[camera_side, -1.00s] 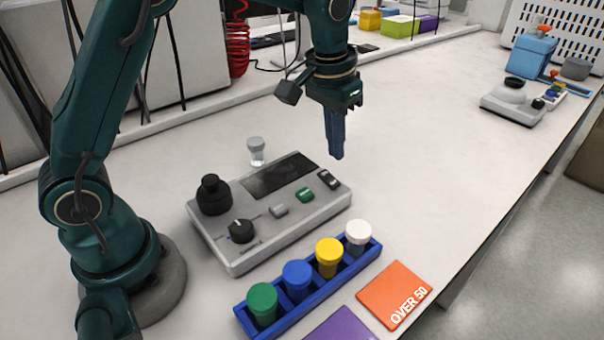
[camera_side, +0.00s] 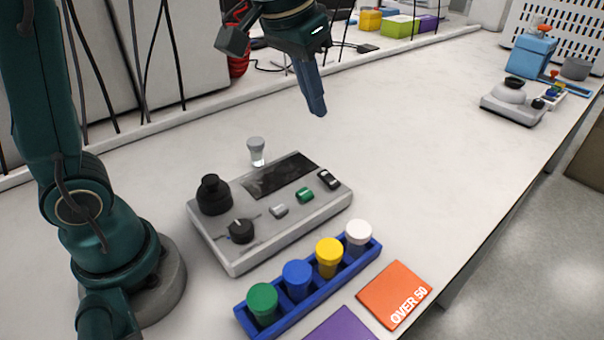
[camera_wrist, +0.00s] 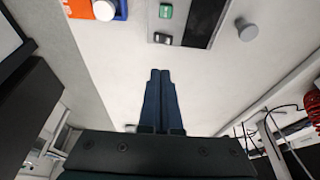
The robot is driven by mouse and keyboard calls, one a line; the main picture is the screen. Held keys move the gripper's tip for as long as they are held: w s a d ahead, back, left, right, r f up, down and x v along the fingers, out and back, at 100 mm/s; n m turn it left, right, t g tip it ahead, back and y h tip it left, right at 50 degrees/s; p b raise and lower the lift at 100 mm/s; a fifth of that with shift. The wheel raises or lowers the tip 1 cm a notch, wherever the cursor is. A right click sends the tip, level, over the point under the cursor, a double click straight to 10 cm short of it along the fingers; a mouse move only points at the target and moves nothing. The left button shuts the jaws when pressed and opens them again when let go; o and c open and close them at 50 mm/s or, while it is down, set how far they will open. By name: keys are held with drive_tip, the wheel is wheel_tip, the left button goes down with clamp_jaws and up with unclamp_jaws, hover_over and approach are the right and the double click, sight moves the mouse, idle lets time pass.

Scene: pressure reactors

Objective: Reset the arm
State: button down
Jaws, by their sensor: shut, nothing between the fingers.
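My gripper (camera_side: 319,112) is in the air above the back part of the bench, behind the grey reactor device (camera_side: 228,252). Its two blue fingers are together with nothing between them, as the wrist view (camera_wrist: 160,72) also shows. My arm is raised, and its upper links leave the top of the side view. Nothing touches the gripper.
A clear vial with a grey cap (camera_side: 256,152) stands behind the device. A blue rack (camera_side: 240,312) with green, blue, yellow and white capped vials is in front. Orange (camera_side: 393,290) and purple (camera_side: 345,328) mats lie nearby.

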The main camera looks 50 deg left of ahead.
drive_tip(key=s+f+t, duration=0.1)
drive_tip(key=s+f, duration=0.1)
drive_tip(key=s, duration=0.5)
drive_tip(key=s+f, duration=0.3)
drive_tip(key=s, duration=0.5)
drive_tip(key=shift+a+t, duration=0.4)
drive_tip(key=shift+s, duration=0.1)
